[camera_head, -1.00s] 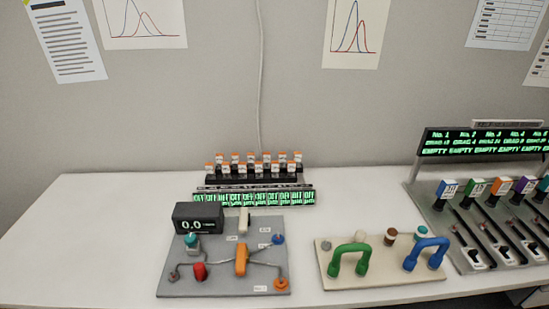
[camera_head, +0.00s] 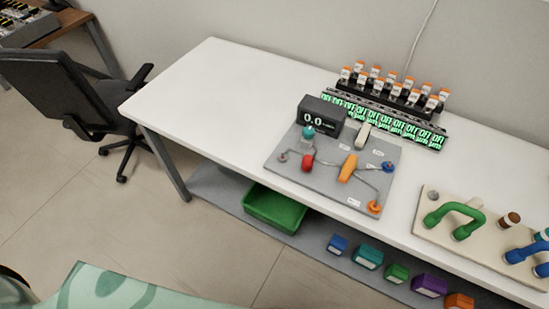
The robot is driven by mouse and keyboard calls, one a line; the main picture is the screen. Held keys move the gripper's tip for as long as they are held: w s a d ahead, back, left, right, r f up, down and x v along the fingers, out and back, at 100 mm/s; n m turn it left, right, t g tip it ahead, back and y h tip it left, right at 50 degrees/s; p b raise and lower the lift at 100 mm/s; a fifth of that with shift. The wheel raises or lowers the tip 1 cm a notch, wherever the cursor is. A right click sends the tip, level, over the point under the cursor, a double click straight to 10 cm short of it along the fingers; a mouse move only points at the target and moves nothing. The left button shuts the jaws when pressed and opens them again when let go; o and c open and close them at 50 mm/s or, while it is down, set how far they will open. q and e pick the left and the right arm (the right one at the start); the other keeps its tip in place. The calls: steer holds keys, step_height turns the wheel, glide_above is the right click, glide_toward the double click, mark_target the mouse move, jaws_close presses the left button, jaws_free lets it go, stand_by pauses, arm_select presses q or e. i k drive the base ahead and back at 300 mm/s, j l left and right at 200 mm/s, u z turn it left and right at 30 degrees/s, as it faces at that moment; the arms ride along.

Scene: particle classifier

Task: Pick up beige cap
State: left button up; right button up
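A small beige cap (camera_head: 475,203) shows at the right, on the beige board (camera_head: 433,236). It stands behind the green handle (camera_head: 437,218) and is partly hidden by it. A brown-topped cap (camera_head: 510,219) stands to its right on the same board. Another beige piece (camera_head: 363,134), longer and upright, stands on the grey panel (camera_head: 285,168) beside the black display (camera_head: 322,113). Neither of my grippers is in view, and nothing touches the caps.
The white table (camera_head: 215,90) is bare at its left end. Orange-topped vials (camera_head: 400,90) stand in racks at the back. Below are a green bin (camera_head: 275,207) and several coloured boxes (camera_head: 368,256). A black office chair (camera_head: 75,95) stands at the left.

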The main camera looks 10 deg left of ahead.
mark_target(476, 202)
steer(key=z, duration=1.4)
